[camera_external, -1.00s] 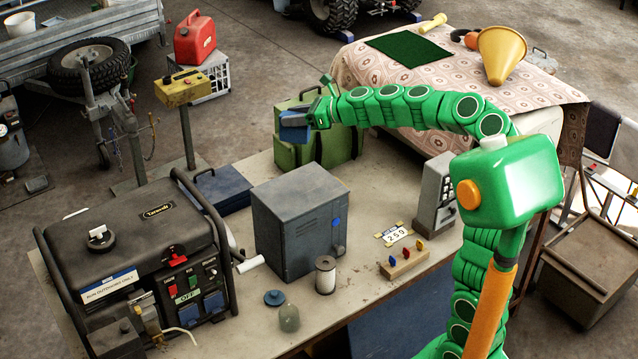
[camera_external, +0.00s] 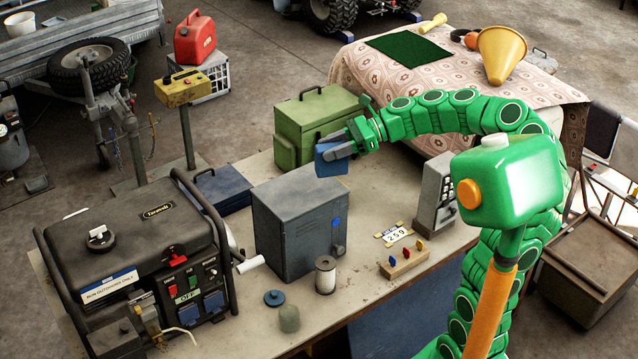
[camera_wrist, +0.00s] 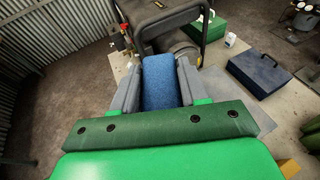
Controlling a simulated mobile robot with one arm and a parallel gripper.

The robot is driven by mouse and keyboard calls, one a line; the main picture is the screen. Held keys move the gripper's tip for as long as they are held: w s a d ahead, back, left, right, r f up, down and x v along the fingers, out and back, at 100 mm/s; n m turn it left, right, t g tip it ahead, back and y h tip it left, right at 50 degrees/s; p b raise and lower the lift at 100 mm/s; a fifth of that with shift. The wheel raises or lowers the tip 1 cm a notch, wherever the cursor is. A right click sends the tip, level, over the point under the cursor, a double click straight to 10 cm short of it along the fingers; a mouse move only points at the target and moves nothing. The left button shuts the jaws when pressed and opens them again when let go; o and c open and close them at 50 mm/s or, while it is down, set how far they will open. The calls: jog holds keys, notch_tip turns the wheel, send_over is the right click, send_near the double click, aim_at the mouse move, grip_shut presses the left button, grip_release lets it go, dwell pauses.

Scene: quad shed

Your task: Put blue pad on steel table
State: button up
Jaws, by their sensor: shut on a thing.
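My gripper (camera_external: 336,150) is shut on the blue pad (camera_external: 330,164), a small blue block, and holds it in the air. In the outside view they show between the grey cabinet and the green box, above the workbench (camera_external: 370,280). In the wrist view the blue pad (camera_wrist: 160,85) sits between the two grey fingers of my gripper (camera_wrist: 158,80). The workbench has a worn pale top; I cannot tell surely whether it is the steel table. A second table (camera_external: 440,85) is covered by a patterned cloth.
A generator (camera_external: 140,260), a grey cabinet (camera_external: 300,222), a green box (camera_external: 315,125) and a blue case (camera_external: 222,190) crowd the bench. A white roll (camera_external: 326,275), number plate (camera_external: 394,234) and peg block (camera_external: 405,262) stand nearer. The cloth-covered table carries a green mat (camera_external: 408,49) and yellow cone (camera_external: 500,52).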

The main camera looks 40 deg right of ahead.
jog(key=shift+w+a+f, duration=0.2)
jog(key=shift+w+f, duration=1.9)
jog(key=shift+w, duration=0.05)
jog(key=shift+w+a+f, duration=0.25)
jog(key=shift+w+f, duration=1.85)
jog(key=shift+w+a+f, duration=0.2)
jog(key=shift+w+f, duration=1.9)
jog(key=shift+w, duration=0.05)
jog(key=shift+f, duration=0.15)
jog(key=o, duration=1)
jog(key=shift+d+r, duration=0.15)
jog(key=shift+r, duration=0.1)
jog(key=v, duration=1.1)
jog(key=shift+s+d+r, duration=0.1)
jog(key=shift+s+d, duration=0.1)
jog(key=shift+s, duration=0.05)
